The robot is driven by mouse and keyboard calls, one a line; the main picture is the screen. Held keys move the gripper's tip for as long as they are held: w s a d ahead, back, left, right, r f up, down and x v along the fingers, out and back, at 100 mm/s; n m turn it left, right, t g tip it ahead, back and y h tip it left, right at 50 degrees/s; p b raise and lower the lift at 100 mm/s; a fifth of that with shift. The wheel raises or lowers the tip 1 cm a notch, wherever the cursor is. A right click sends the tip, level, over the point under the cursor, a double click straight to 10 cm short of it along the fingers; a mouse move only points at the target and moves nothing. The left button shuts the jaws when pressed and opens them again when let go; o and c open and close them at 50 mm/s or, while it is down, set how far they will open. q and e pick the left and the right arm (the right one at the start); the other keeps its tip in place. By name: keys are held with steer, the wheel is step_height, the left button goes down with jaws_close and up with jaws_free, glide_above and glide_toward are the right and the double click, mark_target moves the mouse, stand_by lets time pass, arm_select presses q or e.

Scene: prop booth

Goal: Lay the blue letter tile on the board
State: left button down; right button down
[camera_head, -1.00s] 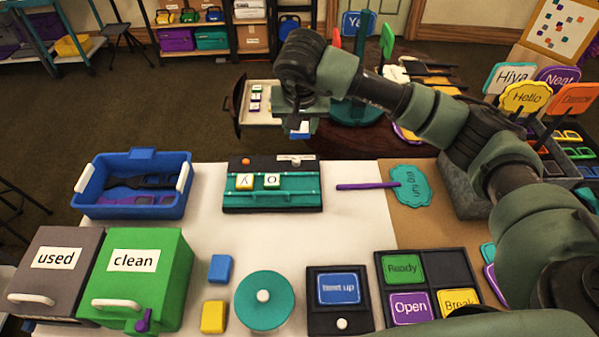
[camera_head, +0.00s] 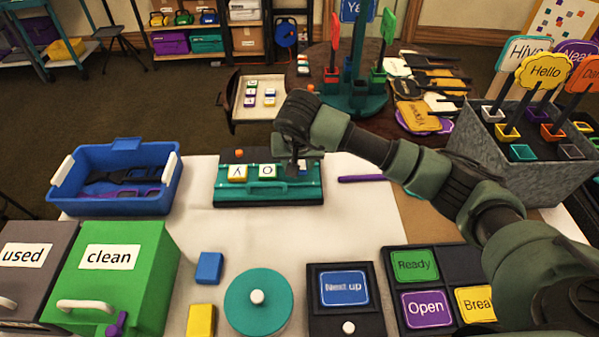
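The teal letter board (camera_head: 270,191) lies at the back of the white table. A yellow-edged tile (camera_head: 237,173) and a green-edged tile with an O (camera_head: 268,171) sit side by side on it. My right gripper (camera_head: 300,163) reaches in from the right and is low at the board's right part. A small bit of the blue letter tile (camera_head: 303,172) shows at its fingertips, right of the O tile. The fingers are small and dark, and the arm hides part of the board. Whether the tile touches the board is hard to tell. My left gripper is out of view.
A blue bin (camera_head: 120,205) stands left of the board, and a purple stick (camera_head: 362,178) lies to its right. In front are green and grey boxes, a teal round lid (camera_head: 258,302) and a sign holder (camera_head: 345,310). A tray of tiles (camera_head: 262,110) stands behind.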

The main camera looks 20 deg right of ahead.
step_height(320, 180, down, 2)
steer(key=shift+a+f+b, duration=0.1)
steer(key=shift+b, duration=0.2)
steer(key=shift+f, duration=0.25)
steer(key=shift+w, duration=0.15)
steer(key=c, duration=0.8)
jaws_free()
arm_select(q)
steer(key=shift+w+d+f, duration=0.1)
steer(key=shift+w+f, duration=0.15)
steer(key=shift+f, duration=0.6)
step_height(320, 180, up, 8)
steer(key=p, duration=0.7)
steer(key=shift+p, duration=0.35)
arm_select(e)
steer(key=v, duration=1.2)
steer(key=shift+r, duration=0.15)
